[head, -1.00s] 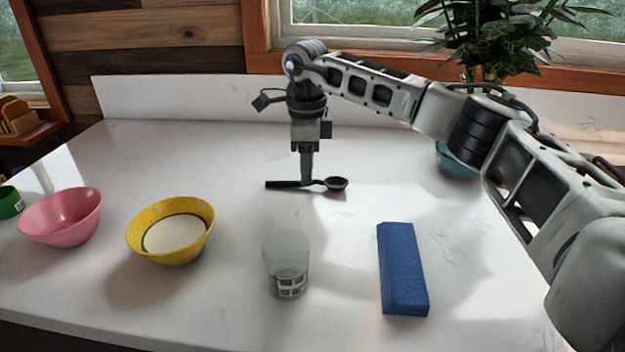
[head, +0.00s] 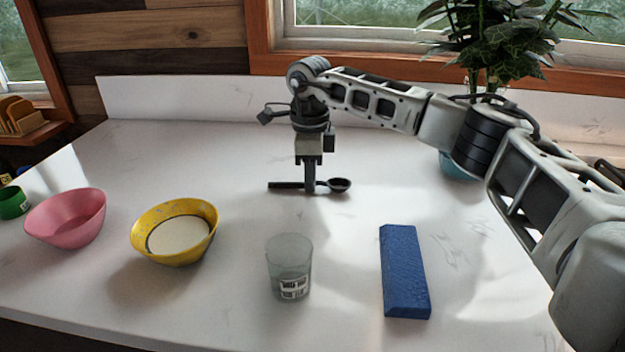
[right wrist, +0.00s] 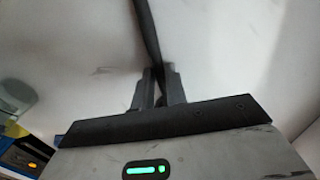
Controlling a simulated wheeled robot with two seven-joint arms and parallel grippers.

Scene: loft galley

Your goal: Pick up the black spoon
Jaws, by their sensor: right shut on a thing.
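The black spoon (head: 340,185) lies on the white counter, its handle pointing left and its bowl to the right. My right gripper (head: 309,188) points straight down over the spoon's middle, with its fingers at counter height. In the right wrist view the spoon's dark handle (right wrist: 147,35) runs down between the two fingertips (right wrist: 159,73), and the gripper is shut on it. The spoon looks at or very near the counter surface; I cannot tell whether it is clear of it. My left gripper is not in view.
A clear glass (head: 290,265) and a blue block (head: 404,270) stand nearer the front. A yellow bowl (head: 174,232) and a pink bowl (head: 66,217) stand at left. A teal bowl (head: 455,167) is partly hidden behind my right arm. The counter around the spoon is clear.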

